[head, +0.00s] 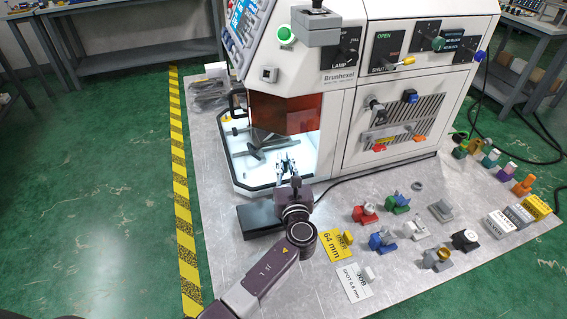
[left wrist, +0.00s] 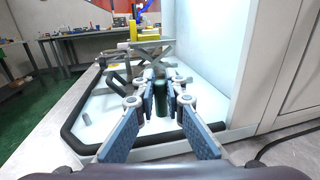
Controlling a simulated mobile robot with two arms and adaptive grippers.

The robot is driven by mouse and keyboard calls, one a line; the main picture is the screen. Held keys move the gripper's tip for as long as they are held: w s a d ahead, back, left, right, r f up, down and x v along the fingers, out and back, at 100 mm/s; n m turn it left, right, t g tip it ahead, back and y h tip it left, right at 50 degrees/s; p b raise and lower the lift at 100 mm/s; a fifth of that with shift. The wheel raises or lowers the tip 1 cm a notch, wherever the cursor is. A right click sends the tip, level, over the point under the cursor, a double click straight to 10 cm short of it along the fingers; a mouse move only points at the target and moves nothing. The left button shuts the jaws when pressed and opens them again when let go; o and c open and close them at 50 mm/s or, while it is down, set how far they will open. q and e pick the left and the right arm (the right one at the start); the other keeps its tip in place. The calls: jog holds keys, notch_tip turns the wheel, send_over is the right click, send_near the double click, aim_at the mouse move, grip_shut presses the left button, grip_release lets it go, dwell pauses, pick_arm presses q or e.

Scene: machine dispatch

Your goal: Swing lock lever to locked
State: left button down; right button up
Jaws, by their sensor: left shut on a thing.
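My left gripper (head: 286,164) reaches into the lit opening at the lower left of the white machine (head: 345,110). In the left wrist view my left gripper (left wrist: 162,108) has its fingers closed in on a dark green upright grip (left wrist: 162,88). I cannot tell how this grip joins a lever. A grey crossed-bar mechanism (left wrist: 150,56) stands behind it; it also shows in the head view (head: 262,148). On the machine's front are an open/shut lever with a yellow end (head: 406,62) and a lever with a green knob (head: 437,44). No locked label is readable. My right gripper is not in view.
An orange window (head: 300,113) hangs above the opening. A black rail (left wrist: 72,125) edges it in the left wrist view. A dark block (head: 258,218) lies beside my left wrist. Coloured parts, a yellow card (head: 333,245) and a white card (head: 355,283) lie to the right.

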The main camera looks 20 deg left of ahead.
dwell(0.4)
pick_arm(q)
jog(key=c, duration=2)
grip_release()
jog(key=v, duration=1.2)
jog(key=shift+w+d, duration=0.1)
jog(key=shift+d, duration=0.05)
